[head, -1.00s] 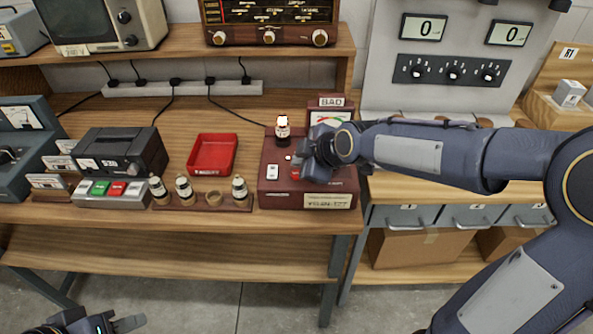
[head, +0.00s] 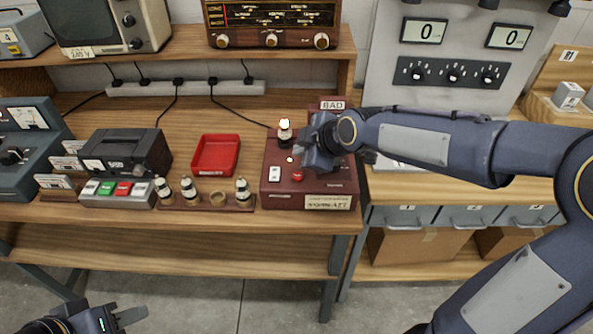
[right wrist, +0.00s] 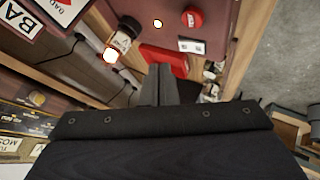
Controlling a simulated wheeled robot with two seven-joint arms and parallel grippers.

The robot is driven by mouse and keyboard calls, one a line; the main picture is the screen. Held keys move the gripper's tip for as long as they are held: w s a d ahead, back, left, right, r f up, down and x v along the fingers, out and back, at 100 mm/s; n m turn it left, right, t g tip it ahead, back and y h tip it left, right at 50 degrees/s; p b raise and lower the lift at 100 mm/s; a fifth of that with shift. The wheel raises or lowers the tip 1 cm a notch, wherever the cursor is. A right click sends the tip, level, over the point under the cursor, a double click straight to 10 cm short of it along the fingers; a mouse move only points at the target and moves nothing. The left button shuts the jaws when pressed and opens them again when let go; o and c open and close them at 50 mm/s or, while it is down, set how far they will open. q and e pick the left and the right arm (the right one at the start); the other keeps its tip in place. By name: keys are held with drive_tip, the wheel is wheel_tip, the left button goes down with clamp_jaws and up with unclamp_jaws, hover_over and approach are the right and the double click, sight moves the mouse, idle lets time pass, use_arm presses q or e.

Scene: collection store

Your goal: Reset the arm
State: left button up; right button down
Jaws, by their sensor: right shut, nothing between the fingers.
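My right gripper (head: 307,160) is over the maroon tester box (head: 312,186) on the bench, its closed fingers pointing left. In the right wrist view the fingers (right wrist: 160,85) are together with nothing between them. My left gripper (head: 125,316) is low at the lower left, in front of the bench, fingers apart and empty.
A red tray (head: 215,171) lies left of the tester. A wooden rack (head: 160,204) with several tubes and a grey button box (head: 117,199) stand along the front edge. Floor in front is clear.

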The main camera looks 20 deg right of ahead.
drive_tip(key=s+d+f+m+g, duration=0.1)
drive_tip(key=s+d+m, duration=0.1)
drive_tip(key=s+m, duration=0.6)
drive_tip(key=s+d+f+m+g, duration=0.1)
drive_tip(key=s+m, duration=0.7)
drive_tip(key=s, duration=1.1)
drive_tip(key=shift+d+f+g, duration=0.4)
drive_tip(key=shift+d+f, duration=0.15)
drive_tip(key=shift+d, duration=0.55)
drive_tip(key=c, duration=2.1)
unclamp_jaws()
drive_tip(key=shift+c, duration=0.2)
